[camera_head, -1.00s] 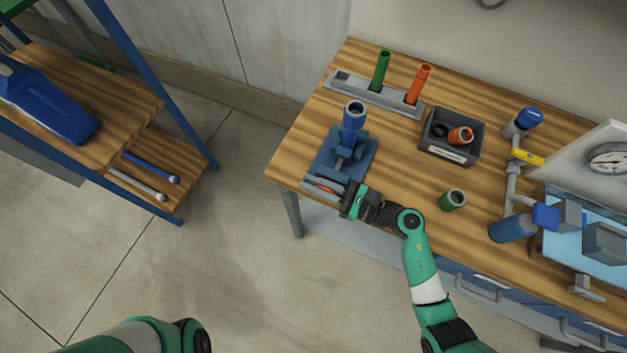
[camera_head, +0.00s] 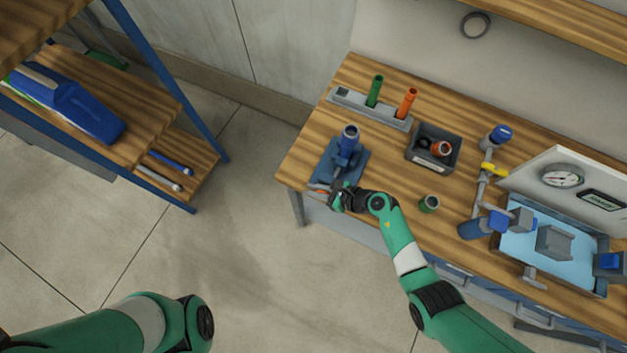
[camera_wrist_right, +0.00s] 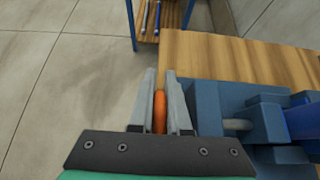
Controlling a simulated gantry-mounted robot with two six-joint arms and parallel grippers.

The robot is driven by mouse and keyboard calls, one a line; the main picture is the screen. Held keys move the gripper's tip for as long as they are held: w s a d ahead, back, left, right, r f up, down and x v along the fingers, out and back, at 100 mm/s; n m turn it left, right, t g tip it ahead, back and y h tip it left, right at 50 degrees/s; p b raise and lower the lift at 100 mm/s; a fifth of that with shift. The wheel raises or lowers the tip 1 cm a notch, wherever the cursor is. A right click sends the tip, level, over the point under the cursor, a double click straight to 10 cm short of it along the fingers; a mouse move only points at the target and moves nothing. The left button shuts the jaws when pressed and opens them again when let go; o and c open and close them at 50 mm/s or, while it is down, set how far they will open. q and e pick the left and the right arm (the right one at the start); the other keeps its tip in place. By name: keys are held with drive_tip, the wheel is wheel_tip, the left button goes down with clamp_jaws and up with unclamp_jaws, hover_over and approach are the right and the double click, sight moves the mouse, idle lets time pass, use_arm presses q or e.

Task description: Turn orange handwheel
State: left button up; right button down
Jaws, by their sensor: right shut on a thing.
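The orange handwheel (camera_wrist_right: 159,112) shows in the right wrist view as a narrow orange piece between my right gripper's fingers, seen edge-on. My right gripper (camera_wrist_right: 160,82) is shut on it, with a grey finger on each side. In the head view my right gripper (camera_head: 333,192) is at the front left corner of the bench, beside the blue vise (camera_head: 326,171). Most of the wheel is hidden there. The vise also shows in the right wrist view (camera_wrist_right: 205,105), just right of the fingers. A blue cylinder (camera_head: 347,143) stands upright at the vise. My left gripper is out of view.
The wooden bench (camera_head: 393,178) also bears a grey rack (camera_head: 345,98) with green and orange tubes, a dark bin (camera_head: 419,160), a green fitting (camera_head: 429,203) and a pipe assembly with a yellow handle (camera_head: 494,170). A shelf unit (camera_head: 160,110) stands left across open floor.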

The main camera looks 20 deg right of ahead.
sight(326, 192)
idle(0.3)
drive_tip(key=c, duration=1.2)
unclamp_jaws()
drive_tip(key=shift+o, duration=0.2)
drive_tip(key=shift+s+d+r+p, duration=0.2)
drive_tip(key=shift+r+p, duration=0.05)
drive_tip(key=shift+p, duration=0.1)
drive_tip(key=p+v, duration=0.4)
drive_tip(key=v, duration=0.6)
drive_tip(key=shift+r, duration=0.1)
drive_tip(key=shift+s+d+r, duration=0.2)
drive_tip(key=shift+s, duration=0.05)
